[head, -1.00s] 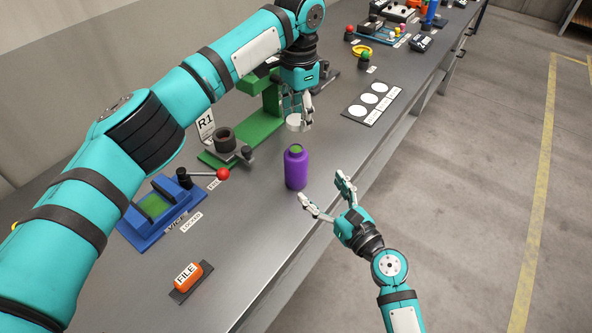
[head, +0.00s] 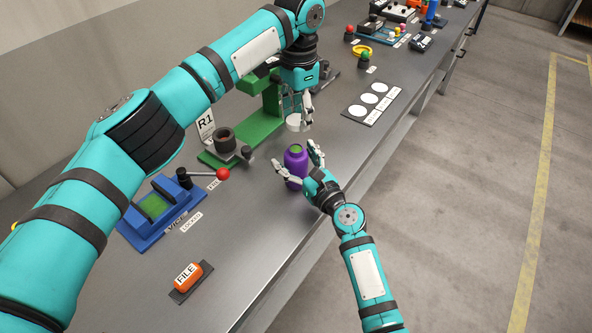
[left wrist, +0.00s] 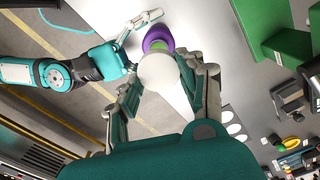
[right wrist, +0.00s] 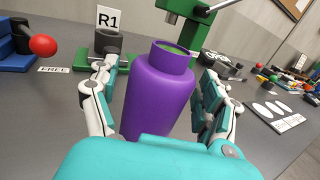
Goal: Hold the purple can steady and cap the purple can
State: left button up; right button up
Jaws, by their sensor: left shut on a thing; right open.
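The purple can (head: 295,163) stands upright on the bench, with a green top inside its open neck. It also shows in the right wrist view (right wrist: 160,92) and partly in the left wrist view (left wrist: 157,40). My right gripper (head: 296,160) is open, with its fingers on either side of the can; in its wrist view gaps show between fingers and can. My left gripper (head: 298,117) is shut on a white round cap (head: 294,123), held above and behind the can. The cap (left wrist: 163,72) fills the space between the fingers in the left wrist view.
A green press (head: 247,137) marked R1 stands behind the can. A blue vise (head: 155,208) with a red-knobbed lever is to the left. An orange file block (head: 187,276) lies in front. A plate with white circles (head: 371,103) is at the right bench edge.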

aim_at(298, 148)
grip_shut()
pick_arm(q)
jog(key=shift+f, duration=2.45)
jog(key=shift+s, duration=0.1)
jog(key=shift+f, duration=0.9)
jog(key=shift+f, duration=0.55)
